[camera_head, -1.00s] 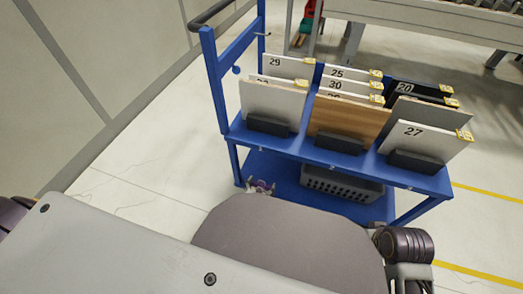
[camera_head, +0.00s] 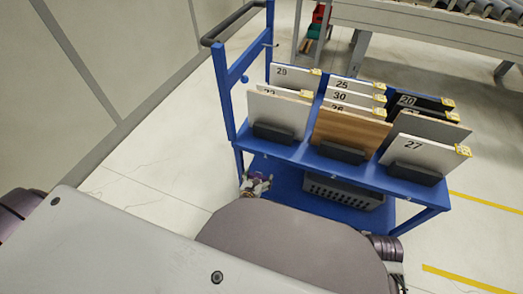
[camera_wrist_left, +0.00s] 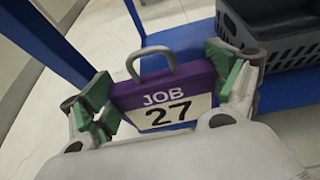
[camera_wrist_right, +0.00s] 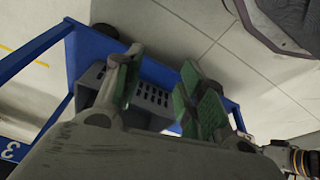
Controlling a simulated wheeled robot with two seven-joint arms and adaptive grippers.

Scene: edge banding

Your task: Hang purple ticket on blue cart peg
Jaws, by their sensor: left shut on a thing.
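The purple ticket (camera_wrist_left: 163,99) reads JOB 27 on a white label and has a grey loop on top. My left gripper (camera_wrist_left: 168,100) is shut on it by its two sides, loop upward. In the head view my left gripper (camera_head: 256,186) and a small purple patch of the ticket show low beside the near-left of the blue cart (camera_head: 232,105). A thin peg (camera_head: 270,45) sticks out from the cart's upright, well above the ticket. Small light pegs also show along the shelf's front edge. My right gripper (camera_wrist_right: 158,90) is open and empty, facing the cart's lower part.
Numbered panels stand in dark holders on the cart's upper shelf; panel 27 (camera_head: 420,151) is at the front right. A grey basket (camera_head: 343,191) sits on the lower shelf. A roller conveyor (camera_head: 430,25) stands behind. Floor left of the cart is clear.

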